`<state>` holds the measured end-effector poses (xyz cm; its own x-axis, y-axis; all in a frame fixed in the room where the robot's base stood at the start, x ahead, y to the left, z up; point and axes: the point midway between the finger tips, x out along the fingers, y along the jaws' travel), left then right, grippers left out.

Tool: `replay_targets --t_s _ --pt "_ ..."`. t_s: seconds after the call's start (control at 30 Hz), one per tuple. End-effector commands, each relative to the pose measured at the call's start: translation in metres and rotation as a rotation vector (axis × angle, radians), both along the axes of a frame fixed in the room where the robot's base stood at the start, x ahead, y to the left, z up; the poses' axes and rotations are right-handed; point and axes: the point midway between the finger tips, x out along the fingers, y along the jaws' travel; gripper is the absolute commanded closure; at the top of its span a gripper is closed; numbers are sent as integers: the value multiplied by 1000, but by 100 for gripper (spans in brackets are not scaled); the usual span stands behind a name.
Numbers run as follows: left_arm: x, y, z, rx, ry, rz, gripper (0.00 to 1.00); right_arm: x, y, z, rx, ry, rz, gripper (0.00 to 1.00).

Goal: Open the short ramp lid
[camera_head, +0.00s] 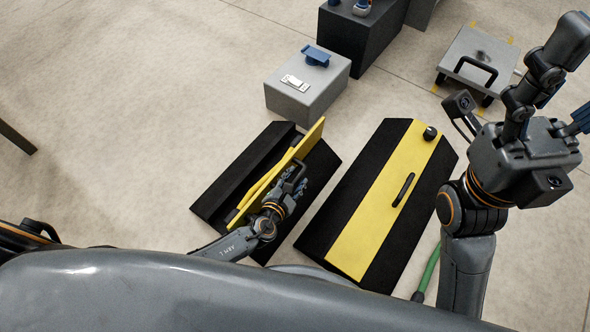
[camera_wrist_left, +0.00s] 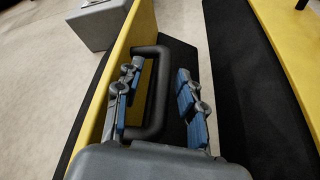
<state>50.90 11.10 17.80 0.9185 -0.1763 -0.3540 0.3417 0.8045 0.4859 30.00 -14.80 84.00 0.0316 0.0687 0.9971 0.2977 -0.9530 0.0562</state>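The short ramp (camera_head: 235,178) is the black one on the left. Its yellow lid (camera_head: 308,140) stands up steeply from the ramp, seen nearly edge-on. The lid also shows in the left wrist view (camera_wrist_left: 122,60), with a black bar handle (camera_wrist_left: 160,90) on its right face. My left gripper (camera_head: 293,183) is at this handle. In the wrist view its blue-padded fingers (camera_wrist_left: 157,97) are apart, one set on each side of the handle bar, with a visible gap on the right. My right gripper (camera_head: 568,85) is raised at the right, empty, its fingers spread and partly cut off.
A longer black ramp (camera_head: 335,200) with a flat yellow lid (camera_head: 378,205) lies to the right. A grey box (camera_head: 305,98) and a dark box (camera_head: 365,40) stand behind. A grey plate with a handle (camera_head: 478,58) lies at the back right.

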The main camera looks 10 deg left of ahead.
Motion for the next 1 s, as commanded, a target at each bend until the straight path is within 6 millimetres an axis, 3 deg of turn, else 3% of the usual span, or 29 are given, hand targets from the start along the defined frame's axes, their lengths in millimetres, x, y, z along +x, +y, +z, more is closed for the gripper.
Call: replay_targets --t_s 0.7,1.0 --pt "2 0 85 -1 -9 -3 61 -1 0 1 1 -4 0 37" --pt "0 -1 91 -1 -1 -3 61 -1 0 1 1 -4 0 37"
